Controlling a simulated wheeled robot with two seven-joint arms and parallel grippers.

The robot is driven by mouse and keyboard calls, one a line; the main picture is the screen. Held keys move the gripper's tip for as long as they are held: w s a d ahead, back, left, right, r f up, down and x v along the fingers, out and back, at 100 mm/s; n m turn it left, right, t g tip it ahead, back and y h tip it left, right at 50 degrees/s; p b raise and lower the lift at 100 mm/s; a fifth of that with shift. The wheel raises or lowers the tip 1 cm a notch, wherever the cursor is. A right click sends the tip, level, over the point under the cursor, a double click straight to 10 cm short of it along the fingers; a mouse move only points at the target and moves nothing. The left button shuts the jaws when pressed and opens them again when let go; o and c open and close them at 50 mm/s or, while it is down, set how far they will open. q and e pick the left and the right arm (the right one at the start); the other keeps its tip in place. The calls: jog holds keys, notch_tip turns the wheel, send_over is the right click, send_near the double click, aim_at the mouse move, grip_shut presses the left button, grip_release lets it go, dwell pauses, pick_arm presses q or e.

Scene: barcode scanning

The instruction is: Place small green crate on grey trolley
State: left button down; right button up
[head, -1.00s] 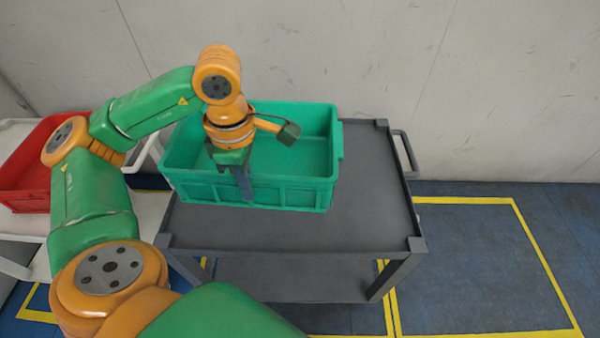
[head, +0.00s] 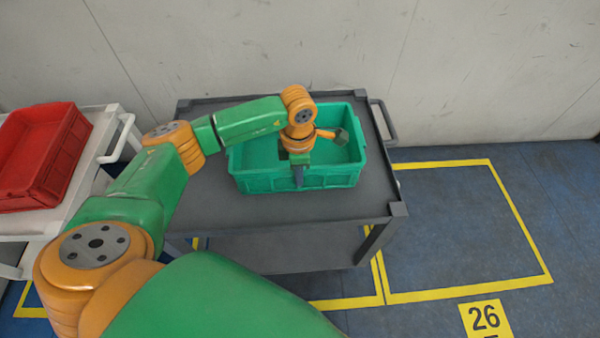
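The small green crate (head: 335,179) is upright and empty, over the right part of the grey trolley (head: 240,207). It appears to rest on the trolley top, though a small gap underneath cannot be ruled out. My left gripper (head: 298,178) is at the middle of the crate's near wall, pointing down, with a finger visible outside the wall. It appears shut on that wall; its inner finger is hidden. My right gripper is not in view.
A red crate (head: 38,155) sits on a white trolley (head: 88,180) at the left. The grey trolley has a raised handle (head: 384,121) on its right side. A wall stands close behind. Its top is clear left and in front of the green crate. Yellow floor lines mark the right.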

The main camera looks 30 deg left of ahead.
pick_arm(q)
jog(key=shift+d+f, duration=0.1)
jog(key=c, duration=1)
grip_release()
jog(key=shift+c, duration=0.2)
jog(key=shift+r, duration=0.35)
notch_tip(320, 180, up, 12)
jog(key=shift+f, duration=0.15)
